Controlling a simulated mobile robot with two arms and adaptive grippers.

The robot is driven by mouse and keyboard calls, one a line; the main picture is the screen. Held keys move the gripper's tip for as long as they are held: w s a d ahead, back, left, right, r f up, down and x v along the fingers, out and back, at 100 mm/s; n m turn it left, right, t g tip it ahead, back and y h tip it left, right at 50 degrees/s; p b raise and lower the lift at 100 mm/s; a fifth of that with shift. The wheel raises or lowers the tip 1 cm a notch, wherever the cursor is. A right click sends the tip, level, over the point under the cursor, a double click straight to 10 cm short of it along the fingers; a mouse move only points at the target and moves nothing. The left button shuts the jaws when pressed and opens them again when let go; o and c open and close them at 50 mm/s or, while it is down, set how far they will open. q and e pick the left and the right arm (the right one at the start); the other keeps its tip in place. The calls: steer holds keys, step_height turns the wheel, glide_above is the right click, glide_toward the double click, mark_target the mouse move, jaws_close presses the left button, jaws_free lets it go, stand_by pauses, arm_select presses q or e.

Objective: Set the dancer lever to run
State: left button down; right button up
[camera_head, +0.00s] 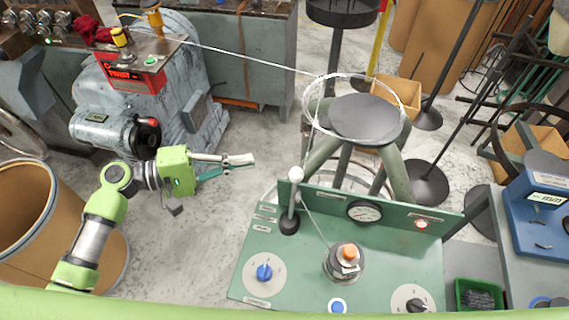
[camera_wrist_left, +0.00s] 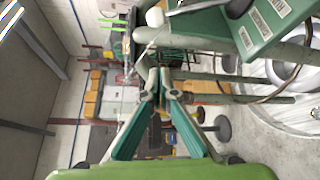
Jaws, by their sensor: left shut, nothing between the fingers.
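The dancer lever (camera_head: 292,200) stands at the left back corner of the green control panel (camera_head: 375,245). It has a white ball knob on top and a black boot at its foot, and it stands nearly upright. Small label plates (camera_head: 265,218) lie left of the boot; I cannot read them. My left gripper (camera_head: 251,160) is shut and empty, left of the knob and apart from it, fingers pointing right. In the left wrist view my fingertips (camera_wrist_left: 160,88) meet near the middle; a white knob (camera_wrist_left: 146,35) shows beyond them, above. My right gripper is not in view.
The panel also carries a blue knob (camera_head: 264,272), a gauge (camera_head: 364,211) and an orange-topped fitting (camera_head: 348,255). A wire ring (camera_head: 306,110) hangs around a grey round stool top (camera_head: 366,118) behind. A cardboard drum (camera_head: 30,215) stands left. Floor between drum and panel is clear.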

mark_target(294, 193)
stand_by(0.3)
arm_select(q)
steer(key=d+p, duration=0.6)
steer(key=d, duration=0.3)
steer(key=shift+d+f, duration=0.1)
steer(key=shift+d, duration=0.1)
steer(key=shift+s, duration=0.4)
steer(key=shift+w, duration=0.1)
steer(key=shift+f, duration=0.1)
